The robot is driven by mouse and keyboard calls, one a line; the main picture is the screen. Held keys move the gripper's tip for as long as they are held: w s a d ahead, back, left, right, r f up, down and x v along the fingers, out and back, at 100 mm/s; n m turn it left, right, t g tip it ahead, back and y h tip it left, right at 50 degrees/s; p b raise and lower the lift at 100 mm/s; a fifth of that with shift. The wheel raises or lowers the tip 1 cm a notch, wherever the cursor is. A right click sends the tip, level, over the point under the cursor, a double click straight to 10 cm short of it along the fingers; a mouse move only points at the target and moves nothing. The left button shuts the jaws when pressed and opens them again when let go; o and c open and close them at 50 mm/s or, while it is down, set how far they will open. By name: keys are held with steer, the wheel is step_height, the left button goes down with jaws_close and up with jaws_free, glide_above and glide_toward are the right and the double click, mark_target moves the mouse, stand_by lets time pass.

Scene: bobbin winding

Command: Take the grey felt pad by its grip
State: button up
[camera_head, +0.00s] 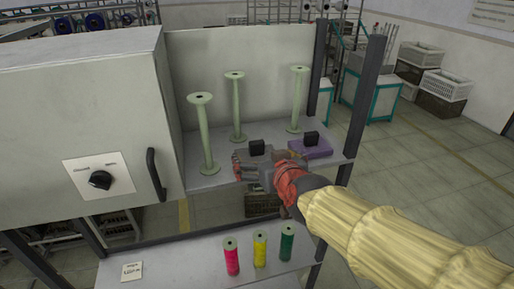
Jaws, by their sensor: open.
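The grey felt pad's black block grip (257,147) stands up on the right part of the shelf. The pad itself is mostly hidden behind my gripper, and its edges are hard to tell from the grey fingers. My gripper (242,168) is open, in front of the grip on the near side, with its fingers pointing left. I cannot tell whether it touches the pad; the grip does not appear to be between the fingers. A purple pad (317,152) with its own black grip (311,137) lies just to the right.
A grey cabinet (85,120) with knob and handle closes the left. A dark post (364,100) stands at right. Pink, yellow and green bobbins (260,249) stand on the lower shelf (190,270).

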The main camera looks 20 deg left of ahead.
mark_target(258, 153)
steer(key=x, duration=0.2)
steer(key=b+x, duration=0.1)
steer(key=x, duration=0.4)
steer(key=shift+w+a+f, duration=0.15)
steer(key=shift+f, duration=0.2)
steer(key=shift+r, duration=0.1)
steer(key=shift+c, duration=0.3)
steer(key=c, duration=0.9)
